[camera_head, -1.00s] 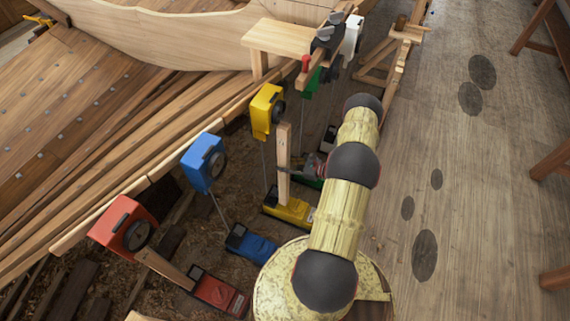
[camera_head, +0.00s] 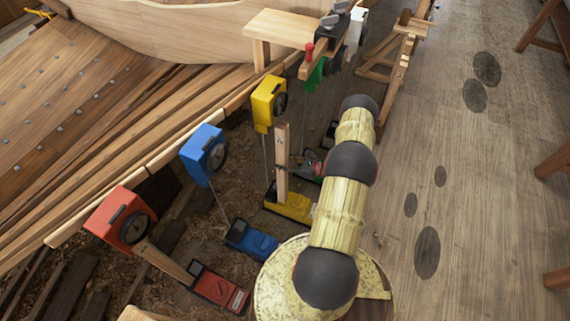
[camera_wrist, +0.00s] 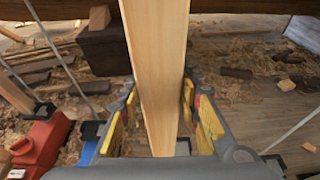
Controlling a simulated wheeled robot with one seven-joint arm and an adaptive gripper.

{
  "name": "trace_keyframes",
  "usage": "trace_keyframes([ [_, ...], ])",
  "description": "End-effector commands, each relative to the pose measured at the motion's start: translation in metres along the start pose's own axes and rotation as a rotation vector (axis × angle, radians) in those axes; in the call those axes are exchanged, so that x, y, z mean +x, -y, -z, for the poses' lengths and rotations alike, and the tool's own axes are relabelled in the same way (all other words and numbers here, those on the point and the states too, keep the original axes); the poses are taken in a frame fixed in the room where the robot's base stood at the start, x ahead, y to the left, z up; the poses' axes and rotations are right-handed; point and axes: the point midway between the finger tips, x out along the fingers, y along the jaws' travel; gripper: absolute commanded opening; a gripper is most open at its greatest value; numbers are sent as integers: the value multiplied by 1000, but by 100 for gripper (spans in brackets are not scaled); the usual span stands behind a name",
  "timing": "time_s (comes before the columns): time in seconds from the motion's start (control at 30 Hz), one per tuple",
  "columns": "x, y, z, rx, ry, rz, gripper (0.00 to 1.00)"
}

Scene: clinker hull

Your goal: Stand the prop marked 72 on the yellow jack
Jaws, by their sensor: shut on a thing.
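A pale wooden prop (camera_head: 282,165) stands upright over the yellow jack (camera_head: 294,209). Its lower end shows at the jack's left part; I cannot tell whether it touches. No number is readable on it. In the wrist view the prop (camera_wrist: 158,60) runs up between the yellow finger pads of my gripper (camera_wrist: 160,115), which is shut on it. In the head view the gripper is partly hidden beside the prop and my arm. A yellow box with a dark dial (camera_head: 267,103) hangs above the yellow jack.
A blue jack (camera_head: 251,241) and a red jack (camera_head: 219,287) stand to the left, under a blue box (camera_head: 203,153) and a red box (camera_head: 120,220). A slanted wooden piece (camera_head: 163,262) meets the red jack. Thin rods rise nearby. The floor at right is mostly clear.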

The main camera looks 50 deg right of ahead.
Motion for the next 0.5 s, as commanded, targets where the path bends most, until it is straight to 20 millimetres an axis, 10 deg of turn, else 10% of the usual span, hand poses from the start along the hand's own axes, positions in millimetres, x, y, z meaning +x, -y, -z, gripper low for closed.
trace_keyframes([
  [0.5, 30, 1, -10, -3, 2, -1, 0],
])
